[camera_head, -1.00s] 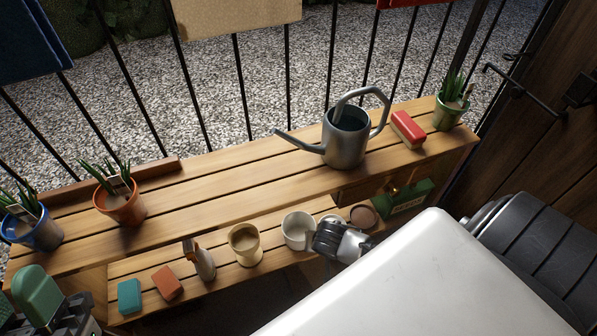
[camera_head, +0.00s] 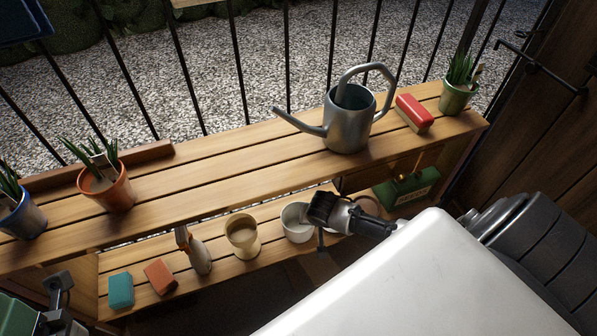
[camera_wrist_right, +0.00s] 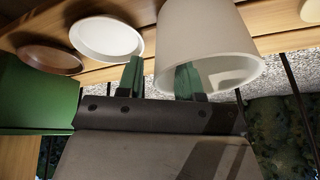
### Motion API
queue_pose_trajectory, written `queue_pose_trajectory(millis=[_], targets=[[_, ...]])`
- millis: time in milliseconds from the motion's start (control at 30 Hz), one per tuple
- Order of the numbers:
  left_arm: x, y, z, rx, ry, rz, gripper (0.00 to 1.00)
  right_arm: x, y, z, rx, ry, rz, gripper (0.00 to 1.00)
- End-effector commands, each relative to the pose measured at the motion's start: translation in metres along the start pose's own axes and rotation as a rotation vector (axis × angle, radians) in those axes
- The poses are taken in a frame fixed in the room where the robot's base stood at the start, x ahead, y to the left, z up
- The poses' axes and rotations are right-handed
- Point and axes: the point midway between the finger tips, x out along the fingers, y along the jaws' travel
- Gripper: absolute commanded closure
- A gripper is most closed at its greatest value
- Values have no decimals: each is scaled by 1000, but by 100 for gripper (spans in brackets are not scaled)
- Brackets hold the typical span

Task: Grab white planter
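The white planter (camera_head: 296,223) stands upright on the lower shelf, right of a cream pot. My right gripper (camera_head: 320,215) is at its right side and hides part of it. In the right wrist view the planter (camera_wrist_right: 205,35) appears upside down with its rim toward the fingers. My right gripper (camera_wrist_right: 160,80) is open there, its green fingertips apart. One fingertip is outside the wall, and the other overlaps the planter's opening; I cannot tell how deep it is. My left gripper (camera_head: 60,287) is at the lower left edge, its fingers unclear.
The cream pot (camera_head: 242,236) and a spray bottle (camera_head: 197,253) stand left of the planter. A brown saucer (camera_head: 367,205) and green toolbox (camera_head: 407,189) are to its right. A white dish (camera_wrist_right: 107,38) lies close by. A watering can (camera_head: 348,122) stands on the upper shelf.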

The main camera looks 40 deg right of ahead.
Motion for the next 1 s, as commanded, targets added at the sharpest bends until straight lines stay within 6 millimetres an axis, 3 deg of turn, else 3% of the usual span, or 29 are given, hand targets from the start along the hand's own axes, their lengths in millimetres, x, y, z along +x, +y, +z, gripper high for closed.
queue_pose_trajectory(millis=[133, 400, 800, 1000], targets=[[1, 0, 1, -1, -2, -1, 57, -1, 0, 0, 0, 0, 0, 64], [-1, -1, 5, -1, -8, -1, 57, -1, 0, 0, 0, 0, 0, 100], [0, -1, 4, -1, -7, -1, 57, -2, 0, 0, 0, 0, 0, 100], [8, -1, 2, -1, -4, -3, 57, -11, -1, -4, 0, 0, -1, 100]])
